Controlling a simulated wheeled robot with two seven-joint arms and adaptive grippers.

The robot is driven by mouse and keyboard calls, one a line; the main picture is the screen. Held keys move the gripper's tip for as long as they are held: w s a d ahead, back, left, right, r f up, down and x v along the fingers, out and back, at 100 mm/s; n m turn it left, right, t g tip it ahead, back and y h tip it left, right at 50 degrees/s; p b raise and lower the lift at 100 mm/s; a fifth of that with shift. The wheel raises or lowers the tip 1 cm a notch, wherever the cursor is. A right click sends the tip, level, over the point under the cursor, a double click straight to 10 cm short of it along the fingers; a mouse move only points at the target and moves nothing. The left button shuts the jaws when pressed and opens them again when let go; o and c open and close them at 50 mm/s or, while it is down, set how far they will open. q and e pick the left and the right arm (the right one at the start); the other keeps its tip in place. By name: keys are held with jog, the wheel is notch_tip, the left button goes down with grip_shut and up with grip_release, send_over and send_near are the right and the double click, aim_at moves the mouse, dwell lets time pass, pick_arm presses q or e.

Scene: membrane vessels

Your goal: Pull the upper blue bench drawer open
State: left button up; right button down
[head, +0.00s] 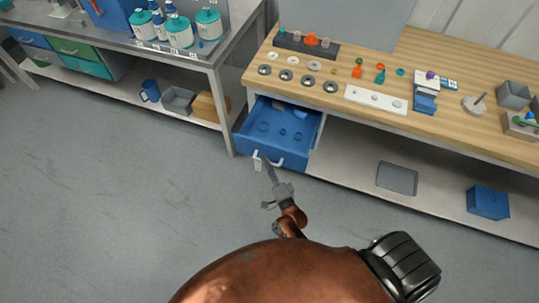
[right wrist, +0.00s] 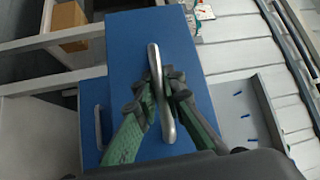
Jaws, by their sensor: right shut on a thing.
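The upper blue bench drawer (head: 243,143) stands pulled out from under the wooden bench, so its inside shows in the head view. Its blue front fills the middle of the right wrist view (right wrist: 185,45). My right gripper (head: 266,164) is at the drawer front. In the right wrist view its green-and-grey fingers (right wrist: 161,88) are shut on the silver bar handle (right wrist: 155,60), one on each side. The handle also shows in the head view (head: 278,165). My left gripper is not in view.
Several small things lie inside the drawer. A second blue front with a handle (right wrist: 98,125) is beside it in the wrist view. A lower shelf (head: 350,178) holds a grey tray (head: 397,178) and a blue box (head: 487,203). The grey floor (head: 130,180) left of my arm is clear.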

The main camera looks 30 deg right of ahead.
jog(key=shift+s+a, duration=0.2)
jog(key=c, duration=2)
grip_release()
jog(key=s, duration=0.4)
jog(key=s+f, duration=0.1)
jog(key=s, duration=0.3)
jog(key=s+a, duration=0.1)
jog(key=s, duration=0.3)
jog(key=shift+f, duration=0.35)
jog(key=shift+d, duration=0.1)
